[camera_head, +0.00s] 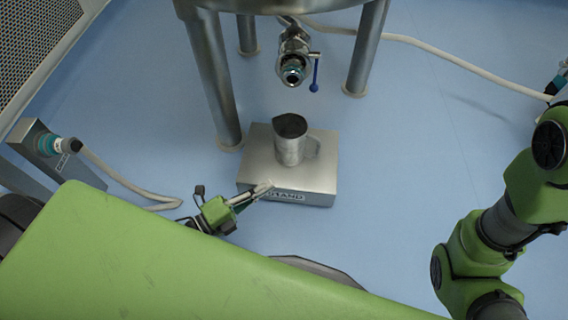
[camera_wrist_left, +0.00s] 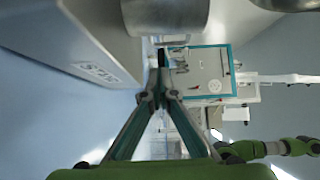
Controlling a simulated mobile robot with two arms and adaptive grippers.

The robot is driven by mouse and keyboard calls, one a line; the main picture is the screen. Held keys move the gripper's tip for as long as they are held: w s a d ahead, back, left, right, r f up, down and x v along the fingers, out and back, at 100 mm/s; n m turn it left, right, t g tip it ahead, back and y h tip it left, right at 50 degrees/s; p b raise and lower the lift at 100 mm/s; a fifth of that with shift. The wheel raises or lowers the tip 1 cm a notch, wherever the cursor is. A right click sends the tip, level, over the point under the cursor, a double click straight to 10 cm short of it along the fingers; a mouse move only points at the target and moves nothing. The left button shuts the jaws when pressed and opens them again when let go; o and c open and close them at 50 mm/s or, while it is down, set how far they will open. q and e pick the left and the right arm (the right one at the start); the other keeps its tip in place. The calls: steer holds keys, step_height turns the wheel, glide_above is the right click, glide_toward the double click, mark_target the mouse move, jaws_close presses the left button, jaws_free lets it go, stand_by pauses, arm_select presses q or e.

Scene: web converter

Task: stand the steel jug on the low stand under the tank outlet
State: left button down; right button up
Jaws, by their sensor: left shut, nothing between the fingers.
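The steel jug (camera_head: 290,141) stands upright on the low stand (camera_head: 318,183), with its handle to the right. The tank outlet (camera_head: 293,68), a valve with a blue lever, hangs above and behind it. My left gripper (camera_head: 268,187) is shut and empty at the stand's front edge, apart from the jug. In the left wrist view the gripper (camera_wrist_left: 163,60) shows shut fingers, with the stand (camera_wrist_left: 75,40) at left and the lower part of the jug (camera_wrist_left: 165,15) at top. My right arm shows at the right of the head view; its gripper is out of view.
The tank's legs (camera_head: 212,75) rise behind and beside the stand. A pale hose (camera_head: 440,50) runs along the floor at the back right, and another (camera_head: 125,180) at the left near a steel post (camera_head: 45,150). The blue floor right of the stand is clear.

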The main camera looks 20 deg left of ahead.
mark_target(297, 143)
arm_select(q)
steer(key=b+x, duration=0.1)
steer(key=x, duration=0.3)
steer(key=b+x, duration=0.1)
steer(key=x, duration=0.1)
steer(key=shift+w+f+b, duration=0.1)
steer(key=shift+f+b, duration=0.15)
steer(key=shift+b, duration=0.1)
steer(key=w, duration=0.1)
steer(key=w+b, duration=0.2)
steer(key=shift+a+r, duration=0.1)
steer(key=shift+a, duration=0.15)
steer(key=shift+w+a+r, duration=0.1)
steer(key=shift+w, duration=0.35)
steer(key=shift+r, duration=0.1)
